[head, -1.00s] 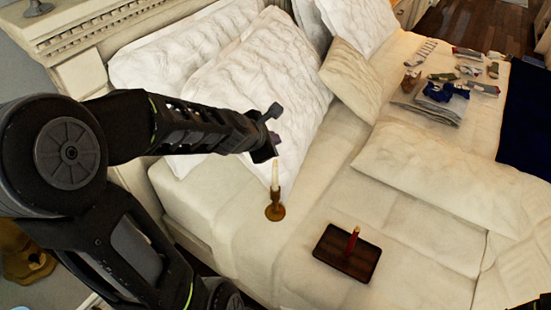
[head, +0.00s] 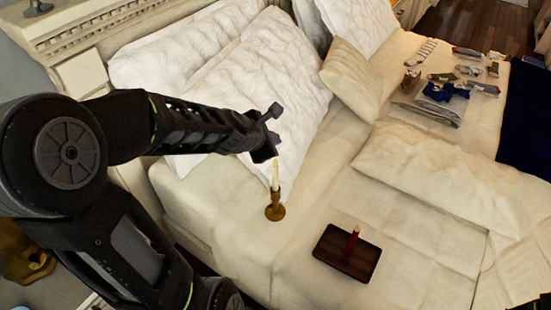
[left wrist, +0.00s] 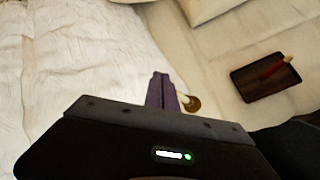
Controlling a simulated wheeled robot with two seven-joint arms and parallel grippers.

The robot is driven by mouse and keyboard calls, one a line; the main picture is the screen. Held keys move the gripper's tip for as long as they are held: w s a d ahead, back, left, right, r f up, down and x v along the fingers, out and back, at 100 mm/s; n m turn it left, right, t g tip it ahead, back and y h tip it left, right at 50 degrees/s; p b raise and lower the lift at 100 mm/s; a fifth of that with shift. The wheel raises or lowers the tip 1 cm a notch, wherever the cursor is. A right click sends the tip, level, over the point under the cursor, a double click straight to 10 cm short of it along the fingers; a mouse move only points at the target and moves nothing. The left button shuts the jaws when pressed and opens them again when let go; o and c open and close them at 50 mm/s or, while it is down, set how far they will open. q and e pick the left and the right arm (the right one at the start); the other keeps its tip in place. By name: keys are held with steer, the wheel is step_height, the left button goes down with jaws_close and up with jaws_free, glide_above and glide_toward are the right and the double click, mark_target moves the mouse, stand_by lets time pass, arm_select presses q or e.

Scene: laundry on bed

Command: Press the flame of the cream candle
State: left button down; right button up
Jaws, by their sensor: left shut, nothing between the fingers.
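The cream candle (head: 275,176) stands upright in a brass-brown holder (head: 275,211) on the bed in the head view. My left gripper (head: 273,142) is shut and empty, close above the candle's top; I cannot tell whether it touches. The flame is too small to make out clearly. In the left wrist view the shut fingers (left wrist: 161,92) point toward the holder (left wrist: 192,104), and they hide most of the candle. My right gripper is not in view.
White pillows (head: 262,85) lie behind my left gripper. A cream bolster (head: 430,175) lies at right, and folded clothes (head: 440,95) lie farther back. The bed between holder and tray is clear.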

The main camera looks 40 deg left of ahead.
arm_select(q)
steer(key=shift+r, duration=0.1)
stand_by(0.4)
step_height(320, 180, up, 5)
steer(key=p, duration=0.2)
glide_above(275, 162)
steer(key=shift+s+a+f, duration=0.1)
steer(key=shift+s+f, duration=0.15)
steer(key=shift+s, duration=0.05)
steer(key=shift+f, duration=0.15)
step_height(275, 162, down, 9)
steer(key=b, duration=0.8)
steer(key=shift+r+b, duration=0.2)
steer(key=shift+b, duration=0.2)
steer(key=shift+f, duration=0.1)
stand_by(1.2)
steer(key=shift+f, duration=0.3)
